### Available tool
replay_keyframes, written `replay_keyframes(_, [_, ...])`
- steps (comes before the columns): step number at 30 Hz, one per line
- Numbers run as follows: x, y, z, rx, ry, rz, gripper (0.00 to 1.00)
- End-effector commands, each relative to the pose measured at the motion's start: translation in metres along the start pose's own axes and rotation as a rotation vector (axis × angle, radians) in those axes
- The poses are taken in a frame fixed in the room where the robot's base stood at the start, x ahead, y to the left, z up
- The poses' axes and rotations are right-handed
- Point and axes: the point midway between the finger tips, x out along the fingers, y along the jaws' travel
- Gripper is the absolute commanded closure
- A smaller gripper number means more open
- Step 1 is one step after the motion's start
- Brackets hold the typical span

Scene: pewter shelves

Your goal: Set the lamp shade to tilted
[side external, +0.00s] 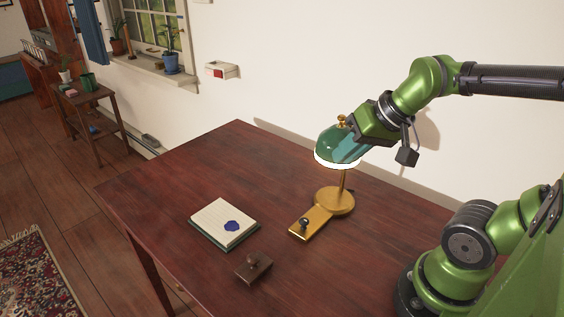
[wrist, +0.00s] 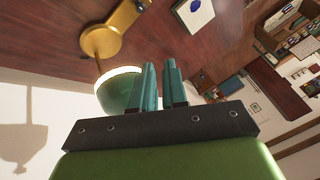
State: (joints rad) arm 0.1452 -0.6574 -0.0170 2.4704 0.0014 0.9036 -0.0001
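The desk lamp stands on the table with a dark green shade (side external: 330,143), a brass stem and a brass base (side external: 335,201). The shade's pale lit rim faces down and looks close to level, with a brass knob (side external: 342,120) on top. In the wrist view the shade (wrist: 117,92) sits just left of my fingers, partly hidden behind them. My gripper (wrist: 161,66) has its teal fingers a little apart, with a narrow gap and nothing seen between them. In the side view my gripper (side external: 345,146) overlaps the shade's right side; contact cannot be told.
A notepad (side external: 222,222) with a blue mark lies left of the lamp. A small dark stamp-like block (side external: 253,266) lies in front. The brass base carries a dark knob (side external: 304,223). The wall (side external: 270,75) is close behind. The table's left part is clear.

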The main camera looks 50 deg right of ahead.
Motion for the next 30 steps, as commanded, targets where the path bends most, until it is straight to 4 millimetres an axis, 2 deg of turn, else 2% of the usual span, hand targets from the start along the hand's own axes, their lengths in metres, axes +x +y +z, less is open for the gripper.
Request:
replay_keyframes(1, [0.004,0.021,-0.019,0.095,-0.011,0.046,0.95])
replay_keyframes(2, [0.004,0.033,-0.03,0.137,-0.022,0.068,1.0])
replay_keyframes(3, [0.004,0.051,-0.044,0.181,-0.045,0.093,1.0])
replay_keyframes(6, [0.0,0.099,-0.074,0.243,-0.108,0.123,1.0])
replay_keyframes(12, [-0.023,0.19,-0.11,0.211,-0.202,0.047,1.0])
replay_keyframes(15, [-0.037,0.219,-0.121,0.118,-0.208,-0.031,1.0])
replay_keyframes(18, [-0.047,0.226,-0.132,-0.017,-0.194,-0.109,1.0])
replay_keyframes(23, [-0.058,0.211,-0.141,-0.215,-0.164,-0.195,1.0])
replay_keyframes(26, [-0.057,0.207,-0.14,-0.269,-0.161,-0.218,1.0])
replay_keyframes(30, [-0.046,0.204,-0.137,-0.287,-0.162,-0.221,1.0])
